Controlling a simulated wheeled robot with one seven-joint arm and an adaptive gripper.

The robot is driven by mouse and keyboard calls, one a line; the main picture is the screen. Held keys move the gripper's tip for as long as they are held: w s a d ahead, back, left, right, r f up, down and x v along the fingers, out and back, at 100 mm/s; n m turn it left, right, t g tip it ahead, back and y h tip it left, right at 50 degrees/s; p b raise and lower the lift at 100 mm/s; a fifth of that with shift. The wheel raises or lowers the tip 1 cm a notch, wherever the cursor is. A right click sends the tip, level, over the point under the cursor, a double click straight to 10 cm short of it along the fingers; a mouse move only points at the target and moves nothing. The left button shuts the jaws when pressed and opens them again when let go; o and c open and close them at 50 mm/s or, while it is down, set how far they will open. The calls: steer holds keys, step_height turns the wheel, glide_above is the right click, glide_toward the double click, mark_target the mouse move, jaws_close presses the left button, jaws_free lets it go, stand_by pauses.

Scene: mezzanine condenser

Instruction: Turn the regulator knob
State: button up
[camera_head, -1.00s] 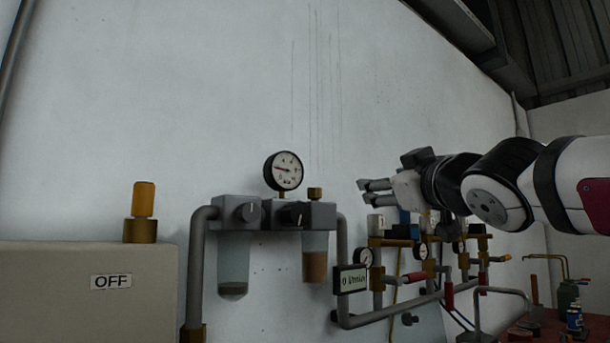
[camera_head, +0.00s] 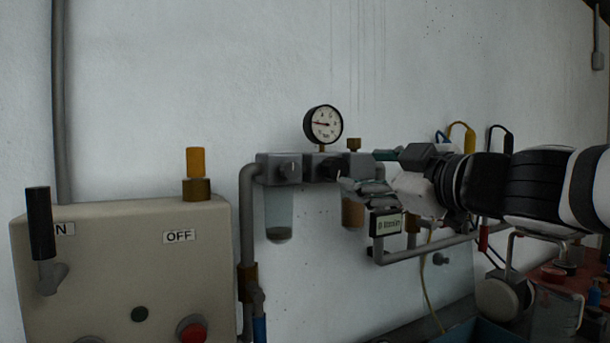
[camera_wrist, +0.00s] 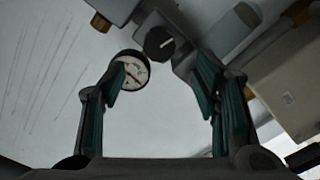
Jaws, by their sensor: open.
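A black knob (camera_head: 328,169) sticks out from a grey regulator block below a round pressure gauge (camera_head: 323,124). In the wrist view the black knob (camera_wrist: 159,43) shows a pale pointer line and appears between and beyond my finger pads. My gripper (camera_head: 362,191) is open and empty, to the right of the knob and slightly lower in the head view. The wrist view shows its two green-padded fingers (camera_wrist: 162,74) spread apart, with no contact on the knob visible. The fingers and wrist hide part of the right filter bowl (camera_head: 353,213).
A beige box with an OFF label (camera_head: 179,237), a black lever (camera_head: 39,223) and a red button (camera_head: 192,328) stands at the left. A small display (camera_head: 386,225) and grey pipes lie just under my gripper. The wall above is clear.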

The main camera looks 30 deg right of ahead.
mark_target(339, 169)
steer(key=w+b, duration=0.3)
steer(key=w, duration=0.6)
steer(key=shift+w, duration=0.25)
steer(key=c, duration=1.1)
